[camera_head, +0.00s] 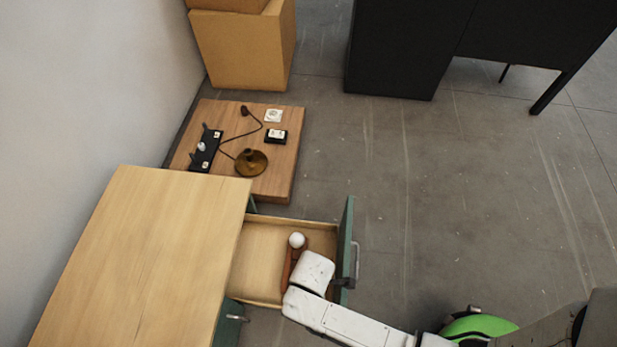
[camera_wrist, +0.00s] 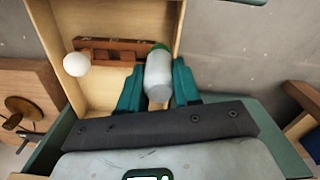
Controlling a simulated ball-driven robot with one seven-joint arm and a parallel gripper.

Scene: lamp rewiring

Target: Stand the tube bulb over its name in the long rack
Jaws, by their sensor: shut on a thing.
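My gripper (camera_wrist: 158,84) is shut on the tube bulb (camera_wrist: 157,66), a whitish cylinder with a green end, held between two teal fingers. In the wrist view the green end points away, toward the long rack (camera_wrist: 112,45). The rack is a reddish-brown wooden strip lying in the open drawer. A round white bulb (camera_wrist: 76,64) is at the rack's left end in that view; it also shows in the head view (camera_head: 297,240). The head view shows part of the rack (camera_head: 286,270), while my white wrist hides the tube bulb and fingers. The names on the rack are unreadable.
The pale drawer (camera_head: 258,262) is pulled out from the wooden-topped cabinet (camera_head: 150,250), with its green front (camera_head: 346,240) at the right. Beyond it, a low wooden table (camera_head: 280,180) holds a brass lamp base (camera_head: 251,162), cord and small parts. Open floor lies right.

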